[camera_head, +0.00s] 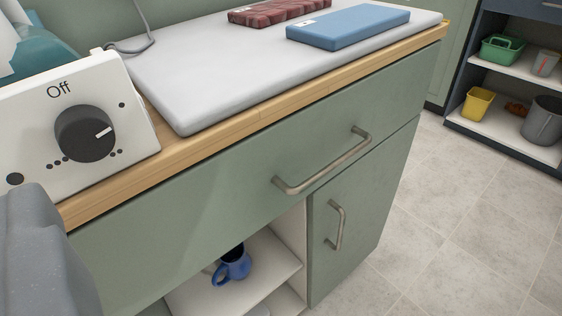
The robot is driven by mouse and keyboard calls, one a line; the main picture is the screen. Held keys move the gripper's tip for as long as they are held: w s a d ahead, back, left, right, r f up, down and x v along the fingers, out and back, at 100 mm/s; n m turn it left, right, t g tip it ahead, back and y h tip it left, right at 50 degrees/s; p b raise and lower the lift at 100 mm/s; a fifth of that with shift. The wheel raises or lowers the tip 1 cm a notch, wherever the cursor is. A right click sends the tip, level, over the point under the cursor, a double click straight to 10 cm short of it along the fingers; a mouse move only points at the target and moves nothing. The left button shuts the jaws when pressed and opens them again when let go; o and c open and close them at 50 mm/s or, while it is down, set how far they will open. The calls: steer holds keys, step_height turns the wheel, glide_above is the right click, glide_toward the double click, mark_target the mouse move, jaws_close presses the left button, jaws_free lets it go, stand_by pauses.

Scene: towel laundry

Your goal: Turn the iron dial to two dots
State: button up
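The iron dial (85,133) is a round black knob on a white control panel (137,133) at the left. Its white pointer line points right and slightly up, between the single dot at the upper right and the two dots at the lower right. "Off" is printed above the knob, and a group of three dots is at its lower left. A grey speckled part, seemingly of my gripper (42,250), fills the lower left corner, below and apart from the dial. Its fingertips cannot be made out, so its opening is not clear.
The panel stands at the wooden counter edge (215,137) beside a light grey ironing pad (185,75). A folded blue towel (350,27) and a dark red one (275,12) lie on it. Below are a green drawer (240,200) and a blue mug (232,265). Floor is clear at right.

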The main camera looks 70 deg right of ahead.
steer(key=s+d+f+g+h, duration=0.1)
steer(key=s+f+h, duration=0.1)
steer(key=s+f, duration=0.25)
steer(key=b, duration=0.3)
glide_toward(89, 143)
steer(key=x, duration=0.6)
steer(key=shift+w+d+f, duration=0.15)
steer(key=shift+w+d, duration=0.1)
steer(key=shift+w, duration=0.05)
steer(key=shift+x, duration=0.8)
steer(key=c, duration=1)
steer(key=shift+d, duration=0.1)
